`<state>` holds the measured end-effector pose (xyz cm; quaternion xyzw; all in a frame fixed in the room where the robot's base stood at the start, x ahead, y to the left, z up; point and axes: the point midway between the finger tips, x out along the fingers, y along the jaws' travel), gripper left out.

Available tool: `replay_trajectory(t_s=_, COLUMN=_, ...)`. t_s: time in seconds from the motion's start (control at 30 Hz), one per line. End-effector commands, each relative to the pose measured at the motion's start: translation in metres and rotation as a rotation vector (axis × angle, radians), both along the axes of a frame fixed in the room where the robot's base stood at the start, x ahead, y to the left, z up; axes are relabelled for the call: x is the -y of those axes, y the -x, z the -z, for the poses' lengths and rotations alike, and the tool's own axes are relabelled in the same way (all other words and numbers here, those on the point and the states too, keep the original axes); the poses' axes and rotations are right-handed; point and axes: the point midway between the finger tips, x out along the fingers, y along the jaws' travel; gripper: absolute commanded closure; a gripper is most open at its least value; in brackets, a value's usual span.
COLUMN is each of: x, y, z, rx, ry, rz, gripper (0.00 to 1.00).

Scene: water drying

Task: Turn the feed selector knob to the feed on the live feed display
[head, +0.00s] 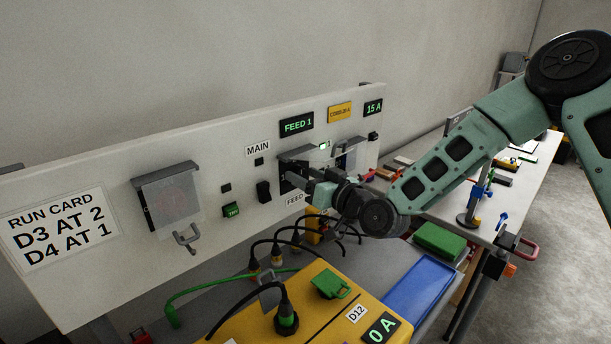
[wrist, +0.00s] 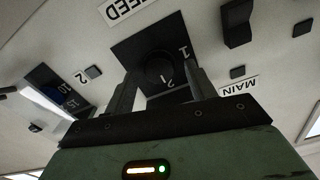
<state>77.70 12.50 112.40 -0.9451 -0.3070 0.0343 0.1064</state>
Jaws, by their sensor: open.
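The live feed display (head: 296,125) on the white panel reads "FEED 1" in green. The feed selector knob (wrist: 162,68) is a dark round knob on a black square plate (wrist: 127,48), with "1" and "2" marked on it; the wrist view is upside down. My gripper (head: 289,170) is at the plate and hides most of the knob in the head view. In the wrist view my gripper (wrist: 163,88) is open, its two fingers on either side of the knob; I cannot tell whether they touch it.
A black MAIN switch (head: 264,191) and a green button (head: 231,210) are left of the knob. A clear-covered box (head: 172,199) with a hook stands further left. A yellow box (head: 318,311) with cables lies below.

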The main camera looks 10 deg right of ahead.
Motion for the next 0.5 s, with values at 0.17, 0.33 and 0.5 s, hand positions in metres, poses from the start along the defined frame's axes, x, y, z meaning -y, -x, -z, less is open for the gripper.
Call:
replay_trajectory(t_s=0.17, x=-0.0032, y=-0.004, z=0.0002, rx=-0.001, ry=0.0, rz=0.0, gripper=0.45)
replay_trajectory(t_s=0.33, x=-0.0031, y=-0.0039, z=0.0002, rx=-0.001, ry=0.001, rz=0.0, gripper=0.45)
replay_trajectory(t_s=0.5, x=-0.0031, y=-0.0038, z=0.0001, rx=-0.001, ry=0.001, rz=0.0, gripper=0.86)
